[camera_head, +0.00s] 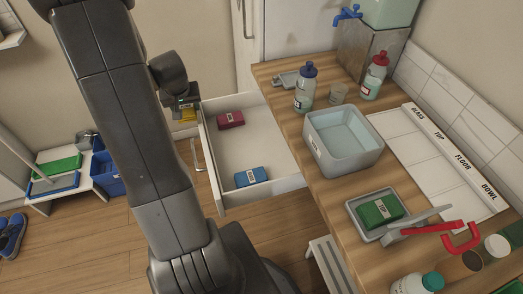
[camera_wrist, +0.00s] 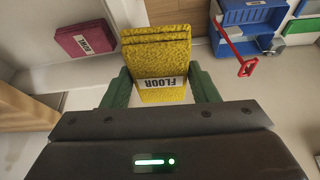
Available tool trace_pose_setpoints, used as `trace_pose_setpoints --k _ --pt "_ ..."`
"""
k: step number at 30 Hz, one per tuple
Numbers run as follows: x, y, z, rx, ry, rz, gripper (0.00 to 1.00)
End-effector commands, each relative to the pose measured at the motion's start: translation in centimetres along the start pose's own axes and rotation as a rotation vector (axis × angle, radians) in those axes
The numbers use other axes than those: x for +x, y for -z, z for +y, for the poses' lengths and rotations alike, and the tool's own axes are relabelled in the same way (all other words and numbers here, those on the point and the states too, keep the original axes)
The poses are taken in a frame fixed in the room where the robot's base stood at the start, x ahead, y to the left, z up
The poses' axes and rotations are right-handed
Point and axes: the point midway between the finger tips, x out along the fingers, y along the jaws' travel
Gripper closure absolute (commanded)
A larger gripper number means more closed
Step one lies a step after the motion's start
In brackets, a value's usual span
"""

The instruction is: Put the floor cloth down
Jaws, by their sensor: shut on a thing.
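The yellow floor cloth (camera_wrist: 158,55) is folded and carries a FLOOR label that reads upside down in the wrist view. My gripper (camera_wrist: 162,88) is shut on it, with one green finger on each side. In the head view my gripper (camera_head: 186,102) and a strip of the yellow cloth (camera_head: 188,115) show at the left edge of the open drawer (camera_head: 238,152); my arm hides part of this area. A magenta cloth (camera_head: 231,120) and a blue cloth (camera_head: 252,177) lie in the drawer, apart from each other.
The wooden counter (camera_head: 290,117) holds a grey basin (camera_head: 356,165), bottles, and a tray with a green cloth (camera_head: 380,210). A label strip (camera_head: 455,150) reads GLASS, TOP, FLOOR, BOWL. The drawer has bare floor between its cloths. A low bench (camera_head: 95,190) and blue bin (camera_head: 108,172) stand left.

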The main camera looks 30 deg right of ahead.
Motion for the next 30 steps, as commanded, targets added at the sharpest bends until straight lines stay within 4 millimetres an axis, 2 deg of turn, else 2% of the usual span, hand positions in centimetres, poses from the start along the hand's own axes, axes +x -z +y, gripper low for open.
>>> trace_pose_setpoints --k 1,6,9,12,16,24,30 --pt "1.3 -1.0 2.8 0.055 -0.021 0.005 0.68" --pt "1.1 -3.1 9.5 0.187 -0.075 0.003 0.68" --pt "0.8 -4.2 12.1 0.242 -0.096 0.001 0.68" --pt "0.5 -5.0 13.6 0.277 -0.109 -0.002 0.68" --pt "1.1 -5.7 14.4 0.295 -0.116 -0.006 0.68" --pt "5.3 -7.5 14.4 0.294 -0.116 -0.007 0.68" --pt "6.7 -8.1 14.4 0.294 -0.116 -0.007 0.68"
